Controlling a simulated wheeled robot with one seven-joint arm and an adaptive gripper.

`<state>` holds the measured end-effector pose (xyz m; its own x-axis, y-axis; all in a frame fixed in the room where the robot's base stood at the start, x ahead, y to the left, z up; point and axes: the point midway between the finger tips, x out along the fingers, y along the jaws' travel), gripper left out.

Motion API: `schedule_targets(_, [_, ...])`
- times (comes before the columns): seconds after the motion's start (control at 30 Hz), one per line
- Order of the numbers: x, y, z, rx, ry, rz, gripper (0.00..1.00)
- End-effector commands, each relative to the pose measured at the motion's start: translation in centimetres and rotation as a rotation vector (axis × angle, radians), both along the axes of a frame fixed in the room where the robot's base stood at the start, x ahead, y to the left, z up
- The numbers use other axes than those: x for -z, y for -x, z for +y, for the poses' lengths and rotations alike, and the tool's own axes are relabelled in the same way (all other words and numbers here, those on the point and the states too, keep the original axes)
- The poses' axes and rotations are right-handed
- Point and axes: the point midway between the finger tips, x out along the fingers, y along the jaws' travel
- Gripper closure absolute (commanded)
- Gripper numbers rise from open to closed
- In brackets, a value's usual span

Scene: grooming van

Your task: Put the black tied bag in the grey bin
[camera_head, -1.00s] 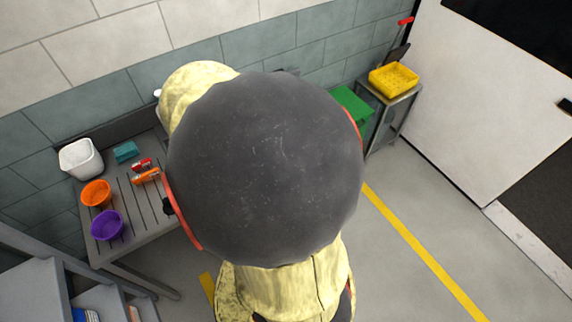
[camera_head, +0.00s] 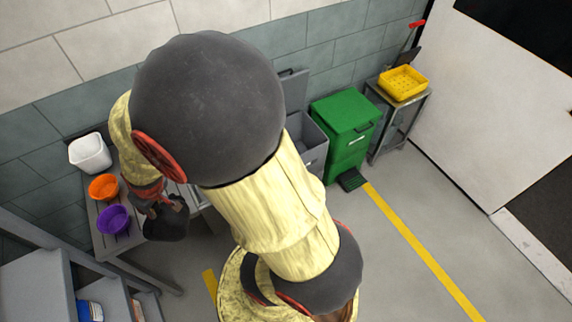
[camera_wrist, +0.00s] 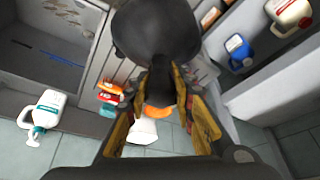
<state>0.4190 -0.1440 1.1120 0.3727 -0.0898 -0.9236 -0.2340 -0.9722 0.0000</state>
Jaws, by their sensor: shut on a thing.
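The black tied bag (camera_head: 168,222) hangs from my gripper (camera_head: 152,199), off the front edge of the slatted bench. In the wrist view the bag (camera_wrist: 155,35) fills the top middle, and my gripper (camera_wrist: 160,78) is shut on its narrow neck. The grey bin (camera_head: 311,147) stands against the wall to the right of the bag, with its lid (camera_head: 293,90) raised. My arm covers the left part of the bin, and I cannot see its floor.
A green bin (camera_head: 345,112) with a pedal stands right of the grey bin. A yellow basket (camera_head: 403,82) sits on a stand further right. A white tub (camera_head: 90,152), orange bowl (camera_head: 103,187) and purple bowl (camera_head: 114,219) are on the bench (camera_head: 104,241). The right floor is clear.

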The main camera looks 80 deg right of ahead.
Motion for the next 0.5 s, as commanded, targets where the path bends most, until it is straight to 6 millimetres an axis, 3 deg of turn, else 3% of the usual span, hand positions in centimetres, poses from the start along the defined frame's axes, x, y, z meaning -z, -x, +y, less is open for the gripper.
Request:
schedule_targets(0.2, [2.9, -4.1, 5.0, -0.087, 0.0, 0.002, 1.0])
schedule_targets(0.5, [5.7, -8.3, 9.8, -0.163, 0.0, 0.001, 1.0])
